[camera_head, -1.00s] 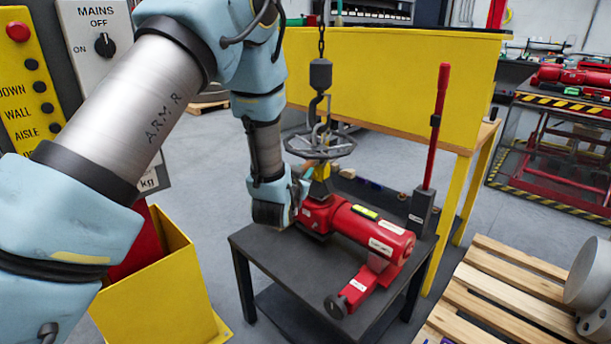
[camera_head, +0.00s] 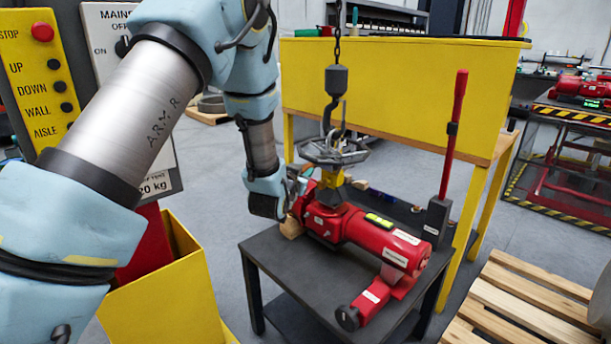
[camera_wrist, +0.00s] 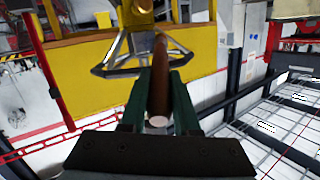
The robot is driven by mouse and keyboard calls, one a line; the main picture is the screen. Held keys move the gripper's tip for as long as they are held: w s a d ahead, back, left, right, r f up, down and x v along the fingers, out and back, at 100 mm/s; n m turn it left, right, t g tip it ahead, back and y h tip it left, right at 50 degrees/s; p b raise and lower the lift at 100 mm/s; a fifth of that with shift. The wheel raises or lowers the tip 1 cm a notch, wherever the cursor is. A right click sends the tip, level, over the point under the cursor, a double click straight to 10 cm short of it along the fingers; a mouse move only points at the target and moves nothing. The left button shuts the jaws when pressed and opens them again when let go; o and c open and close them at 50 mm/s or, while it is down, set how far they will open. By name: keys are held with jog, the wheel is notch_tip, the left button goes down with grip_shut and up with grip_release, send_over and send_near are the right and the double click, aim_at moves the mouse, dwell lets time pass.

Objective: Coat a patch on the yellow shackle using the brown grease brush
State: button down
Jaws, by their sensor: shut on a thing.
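My gripper (camera_wrist: 158,82) is shut on the brown grease brush (camera_wrist: 159,75), whose handle lies between the dark green fingers in the wrist view. The brush's far end points toward the handwheel; its bristles cannot be made out. A yellow part (camera_wrist: 136,12), which seems to be the shackle, shows at the top of the wrist view, apart from the fingers. In the head view a yellow part (camera_head: 333,179) sits under the handwheel (camera_head: 334,152) on the red actuator (camera_head: 375,238). The wrist is left of it there, and hides the fingers and brush.
The actuator lies on a dark table (camera_head: 290,275). A chain hook (camera_head: 336,85) hangs above the handwheel. A red lever (camera_head: 453,135) stands at the table's right. A yellow bin (camera_head: 165,300) and control panel (camera_head: 38,80) are at left, a pallet (camera_head: 520,300) at lower right.

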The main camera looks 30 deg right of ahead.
jog(key=s+d+b, duration=0.1)
jog(key=s+b, duration=0.1)
jog(key=s, duration=0.4)
jog(key=shift+b, duration=0.4)
jog(key=shift+d+r, duration=0.1)
jog(key=shift+w+a+b, duration=0.2)
jog(key=shift+w+b, duration=0.35)
jog(key=shift+w, duration=0.65)
jog(key=shift+w+a+b, duration=0.2)
jog(key=shift+w+b, duration=0.3)
jog(key=shift+w, duration=0.65)
jog(key=shift+w+a+r, duration=0.1)
jog(key=shift+w, duration=0.65)
